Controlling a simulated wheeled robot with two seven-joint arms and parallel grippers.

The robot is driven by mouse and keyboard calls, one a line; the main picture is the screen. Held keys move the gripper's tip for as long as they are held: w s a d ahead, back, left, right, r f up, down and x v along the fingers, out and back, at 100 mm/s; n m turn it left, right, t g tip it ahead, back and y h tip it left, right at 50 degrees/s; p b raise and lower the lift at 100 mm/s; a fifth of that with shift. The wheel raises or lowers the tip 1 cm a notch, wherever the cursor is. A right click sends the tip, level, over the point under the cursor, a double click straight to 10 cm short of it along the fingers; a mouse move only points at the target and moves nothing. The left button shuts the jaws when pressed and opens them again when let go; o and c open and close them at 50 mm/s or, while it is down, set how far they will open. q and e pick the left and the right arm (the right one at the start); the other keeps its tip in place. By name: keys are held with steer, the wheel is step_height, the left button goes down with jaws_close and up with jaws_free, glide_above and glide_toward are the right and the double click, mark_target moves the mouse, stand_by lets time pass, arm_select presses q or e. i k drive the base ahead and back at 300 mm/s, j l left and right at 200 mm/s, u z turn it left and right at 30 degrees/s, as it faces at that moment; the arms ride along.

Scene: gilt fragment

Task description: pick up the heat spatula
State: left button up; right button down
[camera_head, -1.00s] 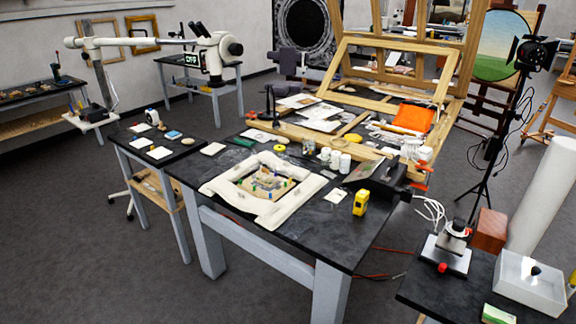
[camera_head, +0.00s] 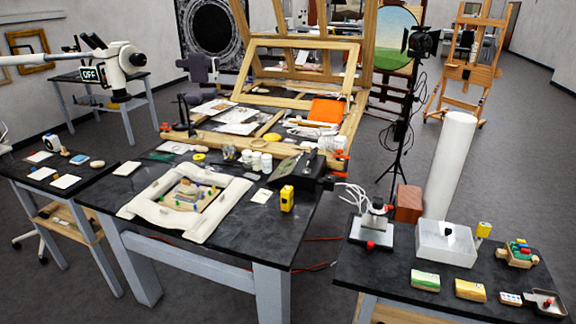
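I cannot pick out the heat spatula for certain at this size. A black unit (camera_head: 298,168) sits at the right edge of the main table (camera_head: 235,240), close to red parts and loose white cables (camera_head: 354,196). A grey-and-black device with a red knob (camera_head: 372,228) stands on the right side table (camera_head: 400,262). A small dark tray with a red-tipped item (camera_head: 546,303) lies at that table's right front corner. Neither of my grippers shows in the head view.
A padded cream frame (camera_head: 139,202) and a yellow tool (camera_head: 287,198) lie on the main table. A white box (camera_head: 446,246) stands on the right table, with a white roll (camera_head: 450,160) behind it. Open grey floor (camera_head: 520,170) lies at the right. A black lamp stand (camera_head: 402,120) stands behind.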

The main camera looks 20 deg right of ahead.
mark_target(313, 152)
steer(key=i+z, duration=0.15)
steer(key=z, duration=0.45)
steer(key=i+j+z, duration=0.2)
steer(key=i+j, duration=0.25)
steer(key=i+j+z, duration=0.2)
steer(key=i+j, duration=0.3)
steer(key=i+j+z, duration=0.25)
steer(key=i+j, duration=0.2)
steer(key=j, duration=0.2)
steer(key=i+j, duration=0.25)
steer(key=j, duration=0.1)
